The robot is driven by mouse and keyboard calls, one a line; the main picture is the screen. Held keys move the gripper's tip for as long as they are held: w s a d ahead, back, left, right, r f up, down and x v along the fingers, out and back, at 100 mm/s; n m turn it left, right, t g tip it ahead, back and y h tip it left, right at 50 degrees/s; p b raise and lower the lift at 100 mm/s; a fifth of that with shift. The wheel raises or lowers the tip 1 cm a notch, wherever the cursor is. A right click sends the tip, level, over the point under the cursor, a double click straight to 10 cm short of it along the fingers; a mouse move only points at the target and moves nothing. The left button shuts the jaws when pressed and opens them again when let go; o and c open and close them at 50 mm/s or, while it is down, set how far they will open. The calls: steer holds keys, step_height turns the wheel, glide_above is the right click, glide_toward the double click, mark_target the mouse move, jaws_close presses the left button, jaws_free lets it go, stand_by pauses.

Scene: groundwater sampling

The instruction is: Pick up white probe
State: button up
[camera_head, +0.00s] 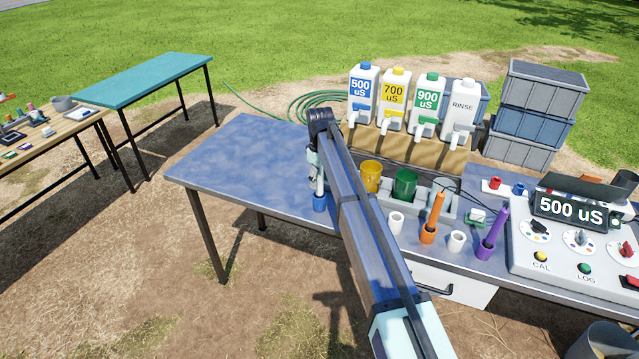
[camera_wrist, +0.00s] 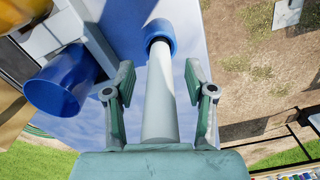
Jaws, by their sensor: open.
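The white probe (camera_wrist: 158,100) is a pale cylinder standing in a small blue holder (camera_wrist: 157,35). In the head view the blue holder (camera_head: 319,202) is on the blue-topped table, left of my arm, and the probe is largely hidden by my gripper. My gripper (camera_wrist: 156,80) is open, with one finger on each side of the probe in the wrist view. Gaps show between the fingers and the probe. In the head view my gripper (camera_head: 315,172) is above the blue holder.
A blue cup (camera_wrist: 62,82) is close beside my gripper; yellow (camera_head: 371,176) and green (camera_head: 404,186) cups stand in a grey tray. Orange (camera_head: 434,217) and purple (camera_head: 494,232) probes and a meter console (camera_head: 565,235) are to the right. The table's left part (camera_head: 235,165) is clear.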

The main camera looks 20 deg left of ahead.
steer(key=shift+f, duration=0.15)
jaws_close()
